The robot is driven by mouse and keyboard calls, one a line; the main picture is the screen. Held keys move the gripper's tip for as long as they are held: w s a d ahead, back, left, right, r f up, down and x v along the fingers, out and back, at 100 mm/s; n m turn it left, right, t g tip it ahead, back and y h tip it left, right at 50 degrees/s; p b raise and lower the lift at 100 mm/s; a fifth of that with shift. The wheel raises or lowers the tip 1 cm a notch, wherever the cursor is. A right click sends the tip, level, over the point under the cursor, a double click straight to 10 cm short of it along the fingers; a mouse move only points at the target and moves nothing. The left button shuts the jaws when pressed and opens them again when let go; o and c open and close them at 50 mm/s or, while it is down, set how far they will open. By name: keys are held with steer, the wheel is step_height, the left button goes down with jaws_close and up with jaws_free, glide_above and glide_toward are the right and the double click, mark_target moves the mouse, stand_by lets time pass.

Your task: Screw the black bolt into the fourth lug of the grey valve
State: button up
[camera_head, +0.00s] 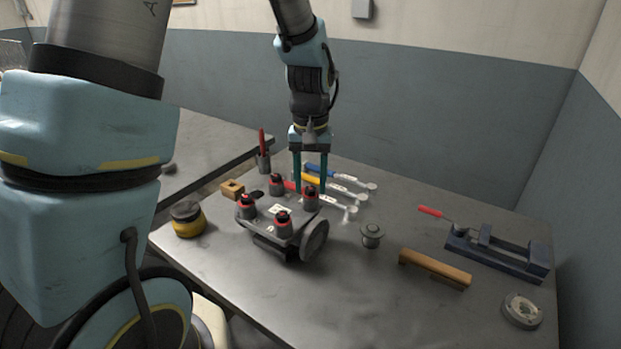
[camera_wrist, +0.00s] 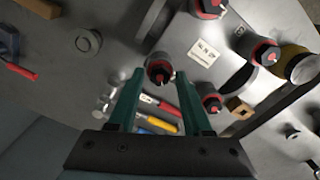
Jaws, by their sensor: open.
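The grey valve (camera_head: 268,238) sits on the bench, with a round flange (camera_head: 314,239) at its right side and a white label on top. I cannot tell for sure which dark top is the black bolt. The other lugs stand at the back (camera_head: 276,184), left (camera_head: 246,206) and front (camera_head: 283,223).
Wrenches with blue (camera_head: 318,170), yellow and red handles lie behind the valve. A yellow-black jar (camera_head: 187,219) and wooden block (camera_head: 232,190) are left. A grey knob (camera_head: 372,235), wooden bar (camera_head: 435,268), blue vise (camera_head: 497,252) and ring (camera_head: 522,310) are right. The front bench is clear.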

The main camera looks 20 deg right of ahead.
steer(key=n+p, duration=0.1)
steer(key=n, duration=0.1)
steer(key=n+p, duration=0.1)
steer(key=n, duration=0.1)
steer(key=n+p, duration=0.1)
steer(key=n, duration=0.2)
steer(key=shift+r, duration=0.3)
steer(key=n+p, duration=0.2)
steer(key=n, duration=0.1)
steer(key=shift+f, duration=0.1)
steer(key=shift+f+n, duration=0.2)
steer(key=shift+n, duration=0.1)
jaws_close()
